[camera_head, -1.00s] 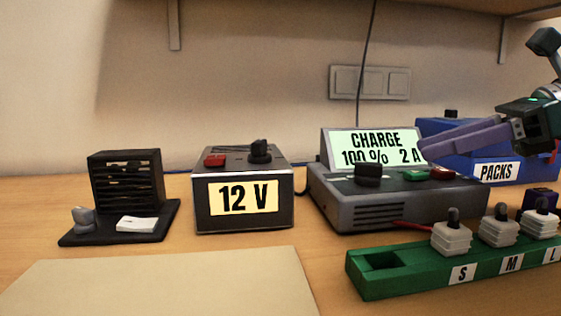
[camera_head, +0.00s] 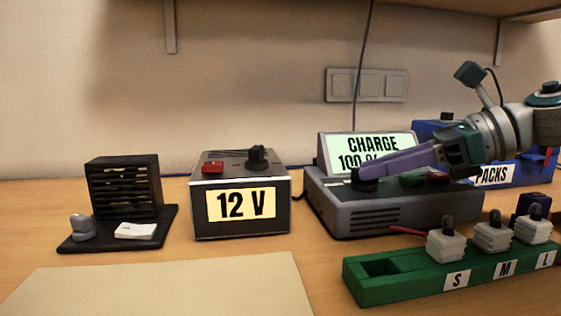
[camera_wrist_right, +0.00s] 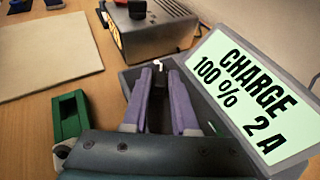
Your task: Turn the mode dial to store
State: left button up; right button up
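The grey charger (camera_head: 400,215) stands at the right of the bench, with its lit display (camera_head: 372,143) reading CHARGE. In the right wrist view, the display (camera_wrist_right: 250,90) reads CHARGE 100 % 2 A. The black mode dial (camera_head: 363,186) is on the charger's top at the left; its white mark (camera_wrist_right: 157,62) shows near my fingertips in the wrist view. My right gripper (camera_head: 370,172) reaches in from the right, fingertips at the dial. In the wrist view, the fingers of this gripper (camera_wrist_right: 160,72) are apart, with the dial between them, largely hidden. Contact is unclear. My left gripper is out of view.
Green and red buttons (camera_head: 437,178) lie under my right arm. A 12 V supply (camera_head: 282,205) stands left of the charger. A green rack (camera_head: 352,283) with plugs marked S, M, L is in front. A blue PACKS box (camera_head: 522,172) is behind my arm.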

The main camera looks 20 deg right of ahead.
grip_shut()
